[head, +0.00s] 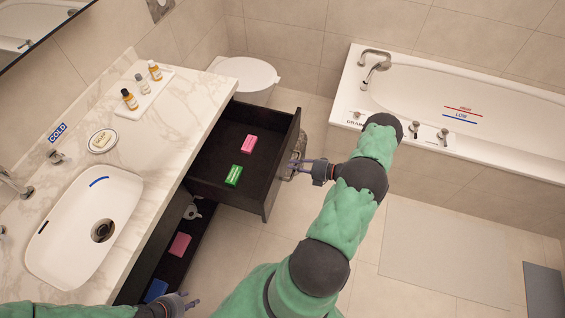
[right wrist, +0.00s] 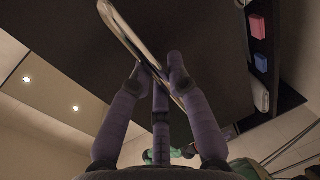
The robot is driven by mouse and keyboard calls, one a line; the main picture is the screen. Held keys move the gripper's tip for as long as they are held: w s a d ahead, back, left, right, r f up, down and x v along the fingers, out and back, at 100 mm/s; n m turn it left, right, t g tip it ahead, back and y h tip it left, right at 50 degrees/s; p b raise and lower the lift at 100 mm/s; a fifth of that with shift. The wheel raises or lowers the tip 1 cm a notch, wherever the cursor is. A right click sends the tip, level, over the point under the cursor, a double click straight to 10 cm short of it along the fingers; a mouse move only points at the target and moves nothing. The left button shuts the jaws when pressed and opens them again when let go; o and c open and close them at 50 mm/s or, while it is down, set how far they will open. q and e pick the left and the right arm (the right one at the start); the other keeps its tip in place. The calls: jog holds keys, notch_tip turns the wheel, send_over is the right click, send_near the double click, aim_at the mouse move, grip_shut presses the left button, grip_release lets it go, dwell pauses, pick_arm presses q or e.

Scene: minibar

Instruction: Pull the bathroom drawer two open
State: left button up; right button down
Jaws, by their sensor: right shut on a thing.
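The dark upper drawer (head: 216,168) under the marble counter stands pulled out, with a pink box (head: 248,144) and a green box (head: 233,175) inside. No label shows which drawer is number two. My right gripper (head: 297,163) is at its front, on the metal handle. In the right wrist view, the fingers of my right gripper (right wrist: 158,75) close around the shiny handle bar (right wrist: 122,32) in front of the dark drawer front (right wrist: 212,65). My left gripper (head: 188,301) is low at the bottom left, fingers apart, empty, near the lower compartment.
A lower dark compartment (head: 192,243) holds a red box (head: 180,245) and a blue box (head: 155,290). The toilet (head: 250,73) stands beyond the drawer, and the bathtub (head: 347,91) is at the back right. Tiled floor right of the drawer is partly open.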

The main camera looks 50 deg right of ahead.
jog(key=shift+v, duration=0.95)
jog(key=shift+f, duration=0.25)
jog(key=c, duration=1.2)
grip_release()
jog(key=shift+o, duration=0.2)
jog(key=v, duration=1.2)
